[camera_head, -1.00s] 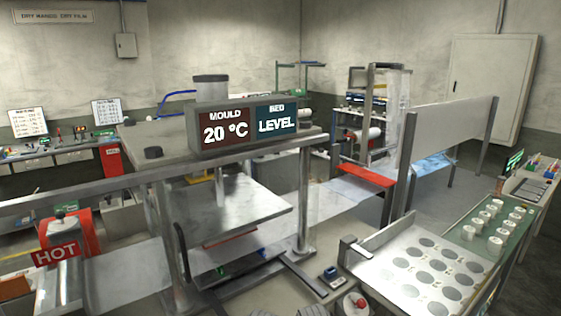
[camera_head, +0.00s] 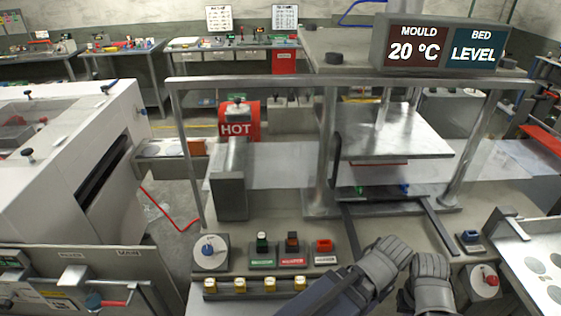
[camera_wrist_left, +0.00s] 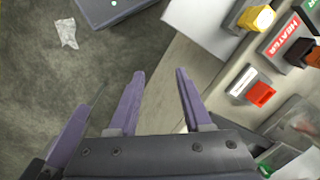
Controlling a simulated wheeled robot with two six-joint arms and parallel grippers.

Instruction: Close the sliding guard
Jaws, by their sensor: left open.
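I cannot tell for sure which part is the sliding guard. The head view shows a white machine (camera_head: 60,125) at left, with a long dark opening (camera_head: 103,172) in its right side and a pale panel (camera_head: 112,208) below it. A metal post frame (camera_head: 270,83) stands around the press (camera_head: 395,135). In the left wrist view my left gripper (camera_wrist_left: 155,85) has two purple fingers spread apart with nothing between them, near the bench edge.
The front bench carries a knob (camera_head: 209,250), a heater switch (camera_head: 291,243), a red switch (camera_head: 324,247) and several yellow buttons. Floor shows between the white machine and the bench.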

